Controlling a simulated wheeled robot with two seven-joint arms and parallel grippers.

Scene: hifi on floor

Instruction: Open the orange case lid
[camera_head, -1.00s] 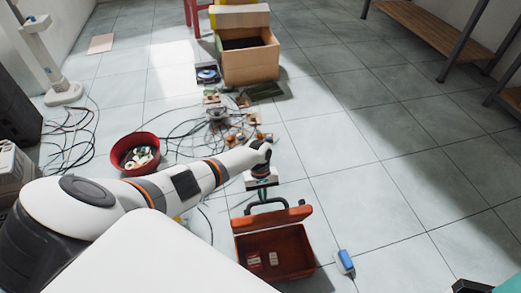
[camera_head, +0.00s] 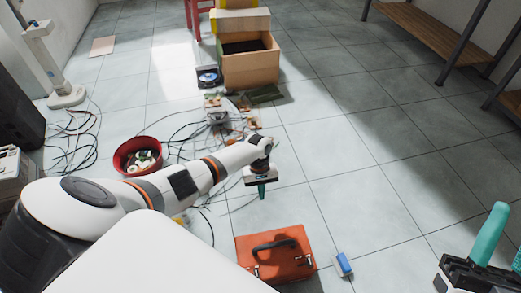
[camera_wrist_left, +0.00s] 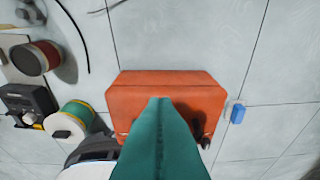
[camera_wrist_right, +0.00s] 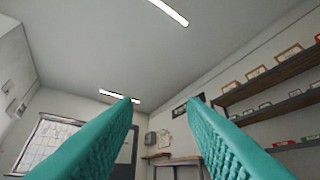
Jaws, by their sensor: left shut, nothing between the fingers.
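The orange case (camera_head: 296,264) lies on the floor with its lid down, and its black handle (camera_head: 274,246) rests on top. The case also shows in the left wrist view (camera_wrist_left: 140,92), partly hidden behind the teal fingers. My left gripper (camera_head: 262,191) is shut and empty, pointing down beyond the case's far edge and apart from it in the head view. My right gripper (camera_wrist_right: 160,99) is open and empty, its fingers pointing up toward the ceiling; part of it shows at the head view's lower right.
A blue object (camera_head: 343,264) lies on the floor right of the case. A red bowl (camera_head: 137,155) of small parts, loose cables and a cardboard box (camera_head: 250,65) are farther off. The tiled floor to the right is mostly clear.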

